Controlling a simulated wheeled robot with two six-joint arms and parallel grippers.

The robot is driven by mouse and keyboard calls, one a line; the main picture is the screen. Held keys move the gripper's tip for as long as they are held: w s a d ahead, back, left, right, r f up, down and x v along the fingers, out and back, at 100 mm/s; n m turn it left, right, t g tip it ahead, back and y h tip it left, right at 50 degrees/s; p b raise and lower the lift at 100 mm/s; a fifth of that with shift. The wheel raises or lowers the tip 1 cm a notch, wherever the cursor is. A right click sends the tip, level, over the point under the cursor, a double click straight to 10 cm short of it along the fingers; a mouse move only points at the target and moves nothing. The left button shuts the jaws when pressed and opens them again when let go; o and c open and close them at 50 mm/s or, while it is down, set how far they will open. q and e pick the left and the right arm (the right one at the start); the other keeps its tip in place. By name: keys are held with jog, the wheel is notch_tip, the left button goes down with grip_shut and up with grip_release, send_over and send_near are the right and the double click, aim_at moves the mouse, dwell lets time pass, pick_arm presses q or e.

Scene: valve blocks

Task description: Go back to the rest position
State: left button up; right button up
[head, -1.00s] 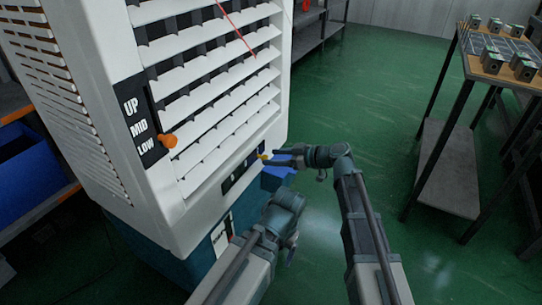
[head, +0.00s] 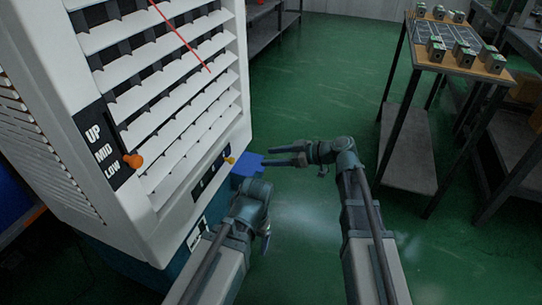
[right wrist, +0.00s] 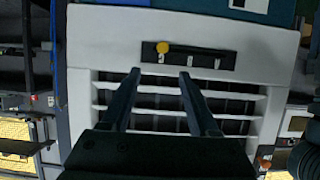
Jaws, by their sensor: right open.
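My right gripper (head: 287,157) is in the middle of the head view, open and empty, its fingers pointing left toward the white louvred machine (head: 240,95). In the right wrist view its two fingers (right wrist: 158,92) stand apart, in front of the machine's grille, with nothing between them. My left arm (head: 250,205) is folded low in the head view, left of the right arm; its fingertips do not show clearly enough to tell their state. A yellow knob (head: 230,160) sits on the machine's dark lower panel; it also shows in the right wrist view (right wrist: 163,47).
An orange lever (head: 133,160) stands at MID/LOW on the machine's label plate. A blue part (head: 248,166) juts out near the right fingertips. A table (head: 455,62) with several valve blocks stands at the far right. The green floor (head: 310,95) between is clear.

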jog(key=s+a+f+m+g+h+p, duration=0.25)
jog(key=s+f+g+h, duration=0.35)
jog(key=s, duration=0.6)
jog(key=s+d+f+m+t+h+p, duration=0.15)
jog(key=s+d+f+m+h, duration=0.25)
jog(key=s+d+m+h, duration=0.6)
notch_tip(320, 180, up, 38)
jog(key=a+n+y+p, duration=0.1)
jog(key=n+y+p, duration=0.1)
jog(key=p, duration=3.5)
jog(key=shift+a+r+p, duration=0.15)
jog(key=shift+a+p, duration=0.2)
jog(key=shift+p, duration=0.05)
jog(key=shift+a, duration=0.1)
